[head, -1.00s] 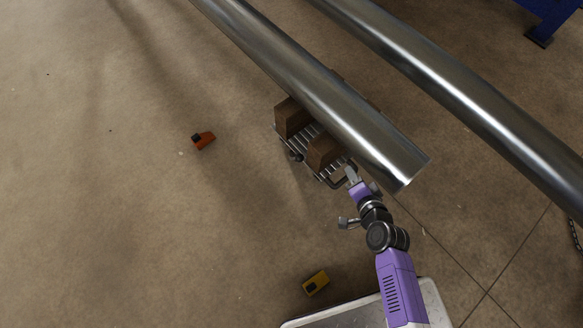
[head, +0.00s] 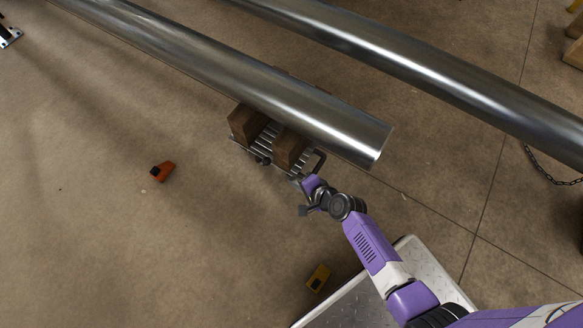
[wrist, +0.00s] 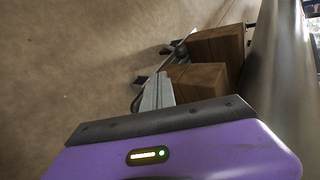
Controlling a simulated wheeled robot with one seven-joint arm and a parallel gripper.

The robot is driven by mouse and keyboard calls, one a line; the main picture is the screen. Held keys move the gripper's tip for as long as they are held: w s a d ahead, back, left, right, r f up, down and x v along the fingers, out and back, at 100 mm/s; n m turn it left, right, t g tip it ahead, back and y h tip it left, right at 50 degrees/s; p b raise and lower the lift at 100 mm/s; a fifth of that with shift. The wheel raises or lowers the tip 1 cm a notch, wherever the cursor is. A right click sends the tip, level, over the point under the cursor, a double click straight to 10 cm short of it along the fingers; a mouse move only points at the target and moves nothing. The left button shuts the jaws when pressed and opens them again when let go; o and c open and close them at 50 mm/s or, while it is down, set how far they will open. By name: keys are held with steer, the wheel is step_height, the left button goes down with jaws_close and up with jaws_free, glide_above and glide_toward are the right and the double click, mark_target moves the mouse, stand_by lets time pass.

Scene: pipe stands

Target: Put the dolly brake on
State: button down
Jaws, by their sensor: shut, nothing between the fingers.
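The dolly (head: 268,137) is a low frame with metal rollers and two brown wooden blocks (head: 290,149), under the end of a steel pipe (head: 300,103). A dark handle (head: 319,163) rises at its near right end. Small dark parts (head: 262,160) show along its left side; I cannot tell which is the brake. In the wrist view, dark pedal-like parts (wrist: 140,80) stick out left of the blocks. My gripper (head: 298,178) is shut and empty beside the dolly's near end. Its closed fingers also show in the wrist view (wrist: 158,92); contact cannot be told.
A second steel pipe (head: 420,62) runs parallel on the right. An orange item (head: 163,171) and a yellow item (head: 318,278) lie on the floor. A chain (head: 548,172) lies at the right. The floor to the left is mostly clear.

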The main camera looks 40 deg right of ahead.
steer(key=w+a+f+b, duration=0.1)
steer(key=w+f+b, duration=0.2)
steer(key=w, duration=0.6)
steer(key=shift+w+a+f, duration=0.35)
steer(key=shift+w+f, duration=0.05)
steer(key=shift+f, duration=0.35)
steer(key=shift+r, duration=0.15)
